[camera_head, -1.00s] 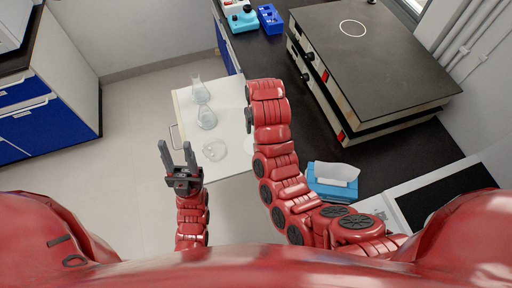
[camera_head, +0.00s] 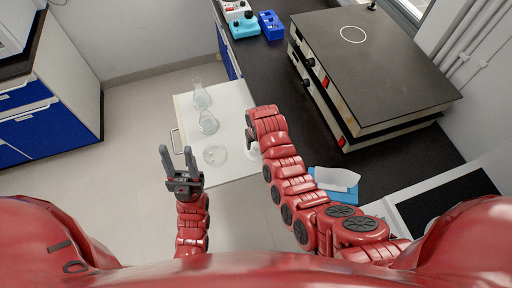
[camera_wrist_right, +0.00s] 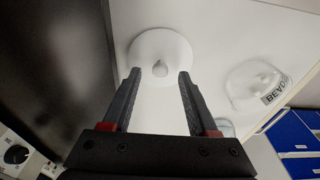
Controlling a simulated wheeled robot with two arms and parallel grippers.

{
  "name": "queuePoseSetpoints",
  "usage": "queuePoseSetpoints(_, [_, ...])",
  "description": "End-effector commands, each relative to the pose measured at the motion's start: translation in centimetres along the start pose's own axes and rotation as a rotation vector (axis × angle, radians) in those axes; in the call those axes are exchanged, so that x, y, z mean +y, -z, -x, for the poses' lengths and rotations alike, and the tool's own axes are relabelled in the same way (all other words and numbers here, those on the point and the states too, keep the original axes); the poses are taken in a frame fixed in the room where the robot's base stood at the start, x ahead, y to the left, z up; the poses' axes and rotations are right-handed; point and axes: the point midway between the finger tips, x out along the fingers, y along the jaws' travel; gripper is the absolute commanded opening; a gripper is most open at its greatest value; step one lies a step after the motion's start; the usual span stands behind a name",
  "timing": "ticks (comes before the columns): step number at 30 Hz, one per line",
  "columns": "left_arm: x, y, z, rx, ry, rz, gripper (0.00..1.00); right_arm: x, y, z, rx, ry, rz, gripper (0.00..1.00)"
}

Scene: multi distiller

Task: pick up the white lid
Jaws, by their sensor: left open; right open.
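The white lid (camera_wrist_right: 145,44), a round disc with a small knob, lies on the white surface in the right wrist view. In the head view its edge (camera_head: 252,151) shows beside my right arm, which hides the rest. My right gripper (camera_wrist_right: 158,72) is open and points at the lid. Its fingertips appear on either side of the knob, with nothing held; I cannot tell the height gap. In the head view the right gripper is mostly hidden under its arm. My left gripper (camera_head: 178,158) is open and empty, left of the white table.
On the white table (camera_head: 232,100) stand two glass flasks (camera_head: 202,98) (camera_head: 208,124) and a clear round glass vessel (camera_head: 215,155). A dark counter with a large flat-topped device (camera_head: 380,70) and a blue tissue box (camera_head: 338,183) lies to the right.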

Motion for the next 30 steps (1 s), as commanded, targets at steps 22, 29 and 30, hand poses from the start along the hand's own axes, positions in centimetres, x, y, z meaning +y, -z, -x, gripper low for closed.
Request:
queuePoseSetpoints(22, [0.0, 0.1, -0.6, 0.000, 0.000, 0.000, 0.46, 0.0, -0.1, -1.5, -0.001, 0.000, -0.001, 0.18])
queuePoseSetpoints(29, [0.0, 0.1, -0.6, 0.000, 0.000, 0.000, 0.46, 0.0, -0.1, -1.5, -0.001, 0.000, -0.001, 0.00])
queuePoseSetpoints(30, [0.0, 0.1, -0.6, 0.000, 0.000, 0.000, 0.46, 0.0, -0.1, -1.5, -0.001, 0.000, -0.001, 0.00])
